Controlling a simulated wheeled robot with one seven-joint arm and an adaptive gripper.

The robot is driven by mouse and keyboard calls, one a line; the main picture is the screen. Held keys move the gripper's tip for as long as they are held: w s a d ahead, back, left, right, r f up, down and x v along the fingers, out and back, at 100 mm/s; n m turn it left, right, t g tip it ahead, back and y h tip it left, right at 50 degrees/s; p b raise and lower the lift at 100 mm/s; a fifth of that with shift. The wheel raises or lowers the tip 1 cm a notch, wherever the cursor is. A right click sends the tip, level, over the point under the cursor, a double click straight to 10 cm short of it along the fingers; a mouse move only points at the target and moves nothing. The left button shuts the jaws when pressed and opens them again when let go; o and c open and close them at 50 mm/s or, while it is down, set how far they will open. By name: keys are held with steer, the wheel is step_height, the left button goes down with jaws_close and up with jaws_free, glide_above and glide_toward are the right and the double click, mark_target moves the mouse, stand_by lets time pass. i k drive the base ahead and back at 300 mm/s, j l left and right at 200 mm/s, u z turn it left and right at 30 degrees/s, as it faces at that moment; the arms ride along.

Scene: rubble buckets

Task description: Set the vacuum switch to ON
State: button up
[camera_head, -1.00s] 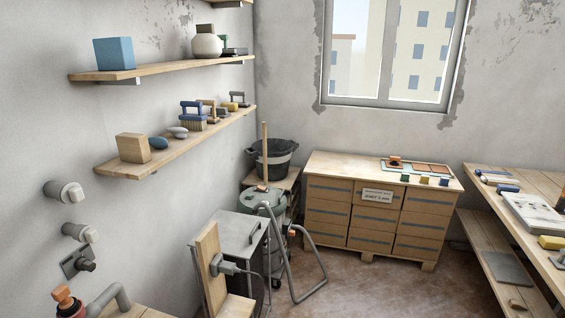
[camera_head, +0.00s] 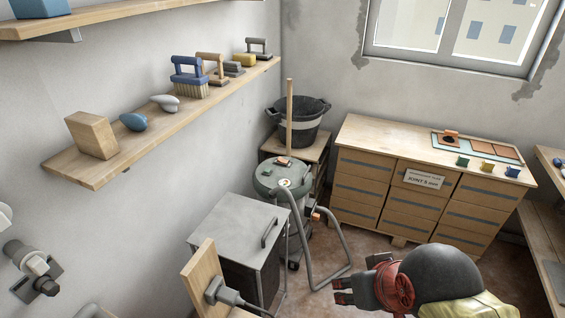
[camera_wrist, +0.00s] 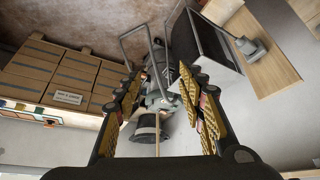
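The vacuum (camera_head: 268,181) is a grey-green canister with a grey hose, standing on the floor between the grey metal cabinet and the stack of boxes. A small orange-red part (camera_head: 284,161) sits on its lid; I cannot tell whether this is the switch or how it is set. My gripper (camera_head: 343,291) is at the lower right of the head view, in front of the vacuum and apart from it. In the wrist view my gripper (camera_wrist: 162,88) is open and empty, its fingers spread wide, with the vacuum (camera_wrist: 160,101) visible beyond, between them.
A grey cabinet (camera_head: 232,222) stands left of the vacuum, with a wooden board and plug (camera_head: 205,285) in front. A black bucket (camera_head: 297,122) stands behind. Stacked boxes (camera_head: 410,190) are at the right. The hose frame (camera_head: 330,280) reaches onto the floor.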

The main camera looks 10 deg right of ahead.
mark_target(280, 160)
steer(key=i+l, duration=0.2)
steer(key=i, duration=0.35)
steer(key=i+l, duration=0.25)
steer(key=i, duration=0.25)
steer(key=i+l+u, duration=0.1)
steer(key=i, duration=0.45)
steer(key=i+l, duration=0.35)
steer(key=i, duration=0.15)
